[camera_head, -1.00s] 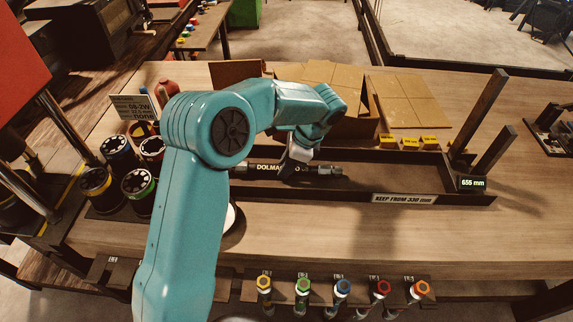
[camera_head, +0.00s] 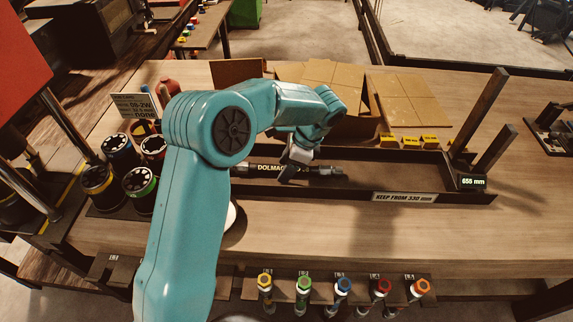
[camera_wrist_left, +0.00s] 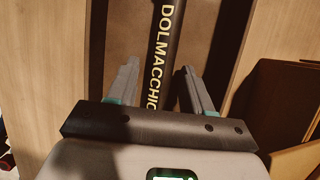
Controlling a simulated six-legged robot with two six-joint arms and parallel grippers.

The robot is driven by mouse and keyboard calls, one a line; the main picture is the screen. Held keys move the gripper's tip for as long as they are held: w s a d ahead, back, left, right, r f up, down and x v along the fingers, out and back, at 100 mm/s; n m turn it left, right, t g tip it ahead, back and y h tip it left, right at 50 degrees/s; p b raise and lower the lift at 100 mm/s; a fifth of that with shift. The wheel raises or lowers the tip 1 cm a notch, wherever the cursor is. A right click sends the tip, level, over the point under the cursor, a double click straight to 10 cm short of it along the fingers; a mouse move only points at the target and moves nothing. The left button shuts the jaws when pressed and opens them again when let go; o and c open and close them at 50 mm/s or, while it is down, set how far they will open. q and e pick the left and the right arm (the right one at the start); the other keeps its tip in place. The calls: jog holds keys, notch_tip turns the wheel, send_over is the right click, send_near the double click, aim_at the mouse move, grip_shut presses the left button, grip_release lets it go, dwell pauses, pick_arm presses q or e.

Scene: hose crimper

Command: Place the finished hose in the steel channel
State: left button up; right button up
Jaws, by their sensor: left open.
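The finished hose (camera_head: 265,168) is black with pale "DOLMACCHIO" lettering and metal-dark ends. It lies lengthwise in the long dark steel channel (camera_head: 405,185). In the left wrist view the hose (camera_wrist_left: 165,40) runs between the channel's side walls, below the fingers. My left gripper (camera_head: 289,175) is over the hose in the head view, with its fingers pointing down. In the left wrist view the left gripper (camera_wrist_left: 158,88) is open, one finger on each side of the hose. Whether the fingers touch it cannot be told. My right gripper is not in view.
A label "KEEP FROM 330 mm" (camera_head: 404,198) and a 655 mm display (camera_head: 473,182) sit on the channel. A cardboard box (camera_head: 365,125) stands behind it. Dark spools (camera_head: 139,186) stand at left. Colour-capped fittings (camera_head: 343,286) line the front edge.

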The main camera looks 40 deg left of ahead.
pick_arm(q)
jog(key=v, duration=1.2)
jog(key=shift+r, duration=0.15)
jog(key=shift+s, duration=0.15)
